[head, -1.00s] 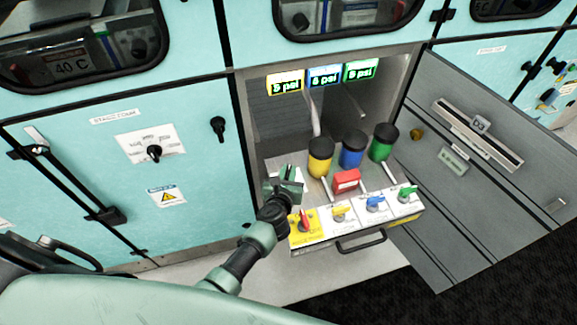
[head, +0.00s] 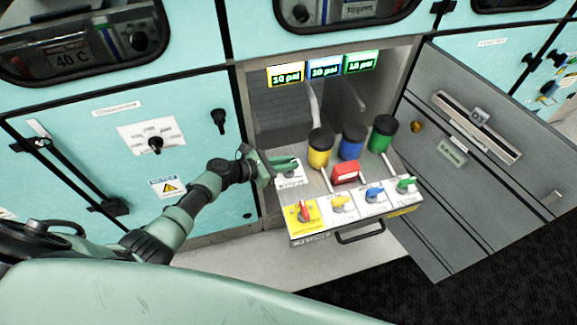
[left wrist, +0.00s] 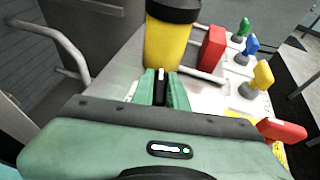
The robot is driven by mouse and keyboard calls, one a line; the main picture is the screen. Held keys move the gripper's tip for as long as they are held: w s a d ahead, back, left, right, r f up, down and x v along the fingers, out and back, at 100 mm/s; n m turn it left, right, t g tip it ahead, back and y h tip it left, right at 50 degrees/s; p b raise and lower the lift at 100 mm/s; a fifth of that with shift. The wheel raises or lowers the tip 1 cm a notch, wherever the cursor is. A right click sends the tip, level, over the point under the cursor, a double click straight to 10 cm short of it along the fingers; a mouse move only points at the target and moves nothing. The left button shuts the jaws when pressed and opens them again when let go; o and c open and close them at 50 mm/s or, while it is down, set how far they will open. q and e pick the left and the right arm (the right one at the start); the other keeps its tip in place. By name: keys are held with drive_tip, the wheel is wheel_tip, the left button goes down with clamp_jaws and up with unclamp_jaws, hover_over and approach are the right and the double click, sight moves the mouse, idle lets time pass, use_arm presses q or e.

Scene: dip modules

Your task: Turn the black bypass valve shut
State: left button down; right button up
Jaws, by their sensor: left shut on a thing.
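My left gripper (head: 287,164) is at the left side of the pulled-out drawer (head: 318,178), above a white label plate (head: 291,181). In the left wrist view, the black handle of the bypass valve (left wrist: 160,86) stands between the green fingers (left wrist: 161,91), which are shut on it. In the head view the fingers hide the black handle. Three displays above the drawer, yellow (head: 286,76), blue (head: 324,71) and green (head: 361,63), each appear to read 10 psi. My right gripper is not in view.
Yellow (head: 319,149), blue (head: 352,142) and green (head: 383,134) black-capped canisters stand behind a red block (head: 345,172). Red (head: 304,211), yellow (head: 341,204), blue (head: 374,194) and green (head: 405,185) valves line the drawer front. An open grey door (head: 465,190) is at right.

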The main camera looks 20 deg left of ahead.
use_arm(q)
drive_tip(key=shift+m+g+h+b, duration=0.9)
drive_tip(key=shift+m+g+b, duration=0.1)
drive_tip(key=shift+m+b, duration=0.25)
drive_tip(key=c, duration=1.4)
unclamp_jaws()
drive_tip(key=v, duration=0.7)
drive_tip(key=shift+a+r, duration=0.15)
drive_tip(key=shift+a, duration=0.15)
drive_tip(key=shift+s, duration=0.15)
